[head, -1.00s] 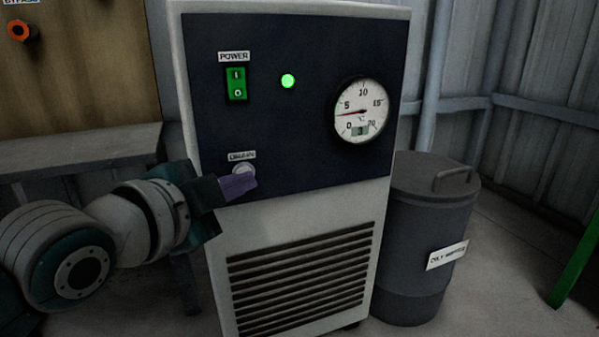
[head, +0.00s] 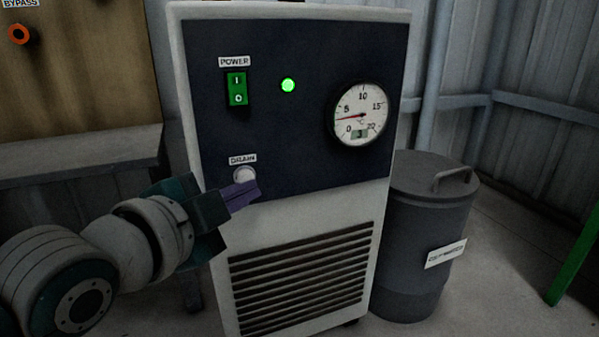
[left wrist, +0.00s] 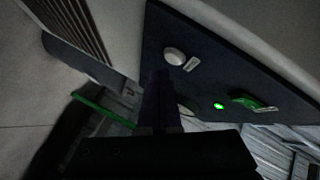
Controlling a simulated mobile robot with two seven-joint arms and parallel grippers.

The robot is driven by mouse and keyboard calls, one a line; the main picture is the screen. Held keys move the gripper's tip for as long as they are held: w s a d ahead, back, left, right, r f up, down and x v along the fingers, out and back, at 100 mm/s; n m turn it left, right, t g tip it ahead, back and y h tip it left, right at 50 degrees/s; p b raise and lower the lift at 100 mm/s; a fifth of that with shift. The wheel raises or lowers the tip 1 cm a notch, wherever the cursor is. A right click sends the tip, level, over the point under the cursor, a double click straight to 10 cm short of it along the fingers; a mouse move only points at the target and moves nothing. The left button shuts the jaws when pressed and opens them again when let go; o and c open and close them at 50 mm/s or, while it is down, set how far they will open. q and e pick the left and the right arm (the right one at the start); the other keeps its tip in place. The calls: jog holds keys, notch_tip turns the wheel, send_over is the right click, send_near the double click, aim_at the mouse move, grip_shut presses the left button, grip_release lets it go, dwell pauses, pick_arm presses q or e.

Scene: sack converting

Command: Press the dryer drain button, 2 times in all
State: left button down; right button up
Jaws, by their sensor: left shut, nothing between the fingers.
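The dryer drain button (head: 244,175) is a round white knob under the DRAIN label (head: 243,160), low on the left of the dark dryer panel (head: 290,140). It also shows in the left wrist view (left wrist: 174,56). My left gripper (head: 250,190) is shut and empty, its purple fingertips just below and to the right of the button in the head view. In the left wrist view its dark fingers (left wrist: 158,88) point at the panel, with the button beyond them and clear of the tips. My right gripper is in neither view.
The panel also holds a green power switch (head: 237,89), a lit green lamp (head: 288,85) and a round gauge (head: 359,112). A grey lidded bin (head: 425,225) stands right of the dryer. A shelf (head: 80,150) is at the left.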

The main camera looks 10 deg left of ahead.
pick_arm(q)
jog(key=shift+s+d+p, duration=0.7)
jog(key=shift+s, duration=0.35)
jog(key=shift+s+d+p, duration=0.65)
jog(key=shift+s+d, duration=0.05)
jog(key=shift+s, duration=0.3)
